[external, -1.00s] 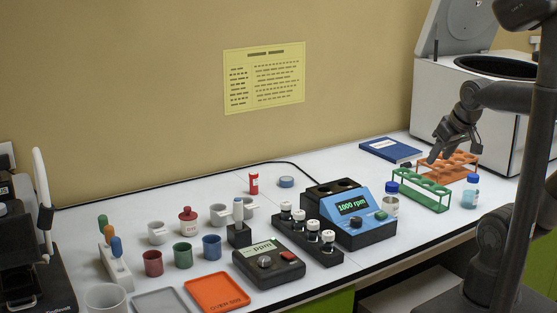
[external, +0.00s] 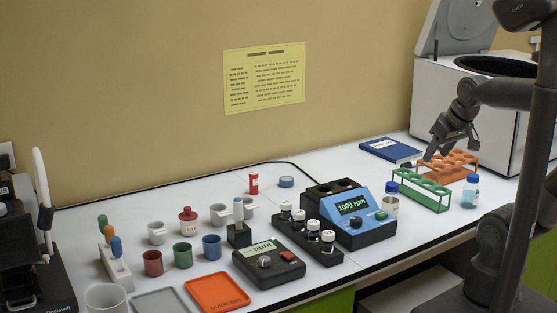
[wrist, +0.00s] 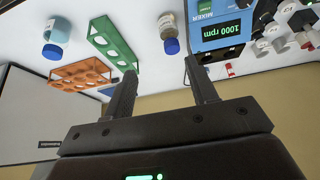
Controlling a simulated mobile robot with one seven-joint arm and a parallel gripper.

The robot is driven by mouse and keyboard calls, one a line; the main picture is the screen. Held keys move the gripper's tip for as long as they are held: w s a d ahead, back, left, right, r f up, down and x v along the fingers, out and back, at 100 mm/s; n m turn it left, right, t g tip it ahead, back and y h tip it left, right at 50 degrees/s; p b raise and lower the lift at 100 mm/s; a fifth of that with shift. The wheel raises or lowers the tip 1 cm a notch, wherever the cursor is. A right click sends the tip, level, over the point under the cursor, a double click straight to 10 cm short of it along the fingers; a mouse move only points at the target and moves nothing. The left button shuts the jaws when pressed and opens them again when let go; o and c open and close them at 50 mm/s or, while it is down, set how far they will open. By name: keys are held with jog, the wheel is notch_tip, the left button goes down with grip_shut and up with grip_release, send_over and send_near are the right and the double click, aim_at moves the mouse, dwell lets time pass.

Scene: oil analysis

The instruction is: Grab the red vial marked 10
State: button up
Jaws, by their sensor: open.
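A small red vial (external: 253,183) with a white label stands upright on the white table, near the back middle. Its number is too small to read. In the wrist view a small red-and-white item (wrist: 230,70) shows right of the fingers; it may be this vial. My gripper (external: 436,155) is at the right, above the orange rack and far from the red vial. In the wrist view my gripper (wrist: 161,68) has its two fingers spread, with nothing between them.
An orange rack (external: 462,166) and green rack (external: 425,190) stand below and beside my gripper. A blue tape roll (external: 286,182) is near the vial.

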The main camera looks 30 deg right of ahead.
jog(key=w+a+r, duration=0.2)
jog(key=w, duration=0.4)
jog(key=w+a+r, duration=0.1)
jog(key=w+r, duration=0.1)
jog(key=w, duration=0.5)
jog(key=g, duration=0.1)
send_over(255, 178)
jog(key=s, duration=0.3)
notch_tip(255, 178, down, 16)
jog(key=x, duration=1)
jog(key=shift+w+d+f, duration=0.15)
jog(key=shift+w+f, duration=0.1)
jog(key=shift+w, duration=0.05)
jog(key=shift+c, duration=0.4)
jog(key=c, duration=1)
jog(key=shift+o, duration=0.2)
jog(key=shift+r, duration=0.1)
